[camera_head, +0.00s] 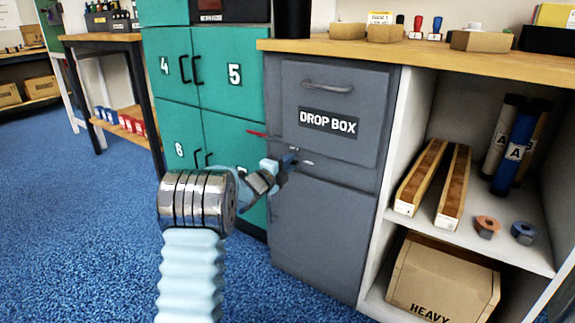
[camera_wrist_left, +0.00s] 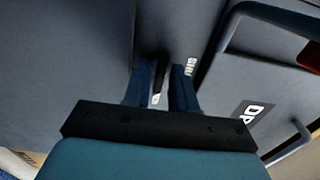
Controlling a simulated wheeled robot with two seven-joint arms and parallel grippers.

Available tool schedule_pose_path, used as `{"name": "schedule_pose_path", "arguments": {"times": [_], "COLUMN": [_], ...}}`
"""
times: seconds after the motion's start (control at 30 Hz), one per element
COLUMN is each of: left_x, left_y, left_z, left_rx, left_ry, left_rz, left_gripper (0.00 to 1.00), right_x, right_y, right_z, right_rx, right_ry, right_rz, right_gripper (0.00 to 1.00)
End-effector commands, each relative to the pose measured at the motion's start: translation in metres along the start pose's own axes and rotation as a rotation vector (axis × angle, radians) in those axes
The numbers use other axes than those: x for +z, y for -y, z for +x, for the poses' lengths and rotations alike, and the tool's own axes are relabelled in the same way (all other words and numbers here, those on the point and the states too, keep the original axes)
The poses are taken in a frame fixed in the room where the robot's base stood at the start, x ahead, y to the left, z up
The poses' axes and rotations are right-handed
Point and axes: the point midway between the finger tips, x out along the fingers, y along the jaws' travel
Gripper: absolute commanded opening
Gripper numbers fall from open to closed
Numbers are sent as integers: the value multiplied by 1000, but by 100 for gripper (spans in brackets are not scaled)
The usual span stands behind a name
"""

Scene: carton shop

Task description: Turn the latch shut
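The grey drop box (camera_head: 290,88) has a handled upper door with a "DROP BOX" label, which also shows in the left wrist view (camera_wrist_left: 247,112). My left gripper (camera_head: 288,159) is at the strip between the upper and lower doors. In the left wrist view its two blue fingers (camera_wrist_left: 162,80) are close together, with a thin dark strip between them. This may be the latch, but I cannot tell whether the fingers grip it. White "SHUT" lettering (camera_wrist_left: 191,67) shows just beside the right finger. The latch is mostly hidden by the fingers. My right gripper is out of view.
Green lockers (camera_head: 200,118) stand left of the drop box. A thin red piece (camera_head: 258,133) shows near its left edge. An open white shelf (camera_head: 530,240) on the right holds tubes, long boxes and a "HEAVY" carton (camera_head: 440,285). Blue carpet (camera_head: 90,230) is clear at left.

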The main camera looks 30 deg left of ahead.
Motion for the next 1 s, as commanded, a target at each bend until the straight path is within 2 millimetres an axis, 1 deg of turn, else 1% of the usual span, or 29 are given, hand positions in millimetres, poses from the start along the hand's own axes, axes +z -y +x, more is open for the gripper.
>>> {"name": "schedule_pose_path", "arguments": {"times": [0.27, 0.47, 0.67, 1.0], "left_x": [0, 0, 0, 0], "left_y": [0, 0, -1, 0], "left_z": [0, 0, 0, 0], "left_rx": [0, -1, 1, 1], "left_ry": [0, -1, 0, 1], "left_rz": [-11, -78, -217, -537], "left_gripper": [0, 0, 0, 0], "right_x": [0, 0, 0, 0], "right_y": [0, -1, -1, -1], "right_z": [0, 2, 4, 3], "right_rx": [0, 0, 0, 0], "right_ry": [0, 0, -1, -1], "right_rz": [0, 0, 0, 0], "right_gripper": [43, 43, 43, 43]}}
